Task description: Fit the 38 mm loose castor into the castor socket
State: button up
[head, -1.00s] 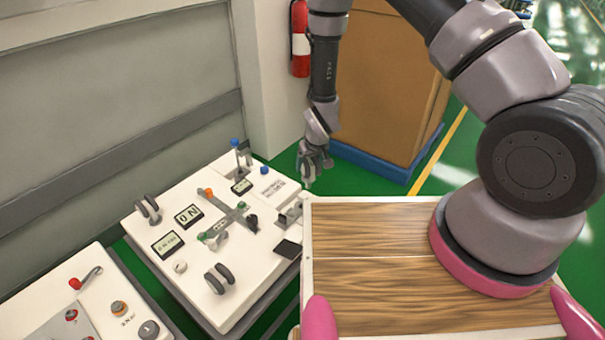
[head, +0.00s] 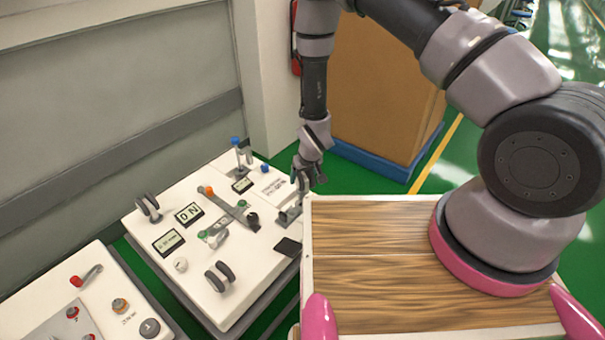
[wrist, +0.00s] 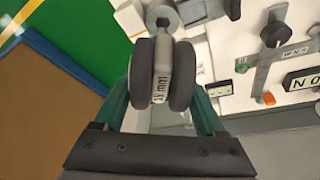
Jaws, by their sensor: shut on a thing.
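My gripper (head: 308,178) is at the far right corner of the white cart top, close to a grey metal bracket (head: 289,216) that looks like the castor socket. In the wrist view my gripper (wrist: 160,112) is shut on a grey twin-wheel castor (wrist: 162,68), held between its green fingers. A grey round end with a hexagonal face (wrist: 163,18) shows beyond the wheels. I cannot tell whether the castor touches the bracket, as the gripper hides it in the head view.
Two other twin-wheel castors stand on the cart top, one at the left (head: 148,208) and one at the front (head: 219,277). A wooden worktop (head: 390,260) adjoins at the right.

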aim_at(306, 180)
jog(key=shift+f, duration=3.25)
jog(key=o, duration=1.3)
jog(key=v, duration=1)
jog(key=shift+s+r, duration=0.1)
jog(key=shift+r, duration=0.3)
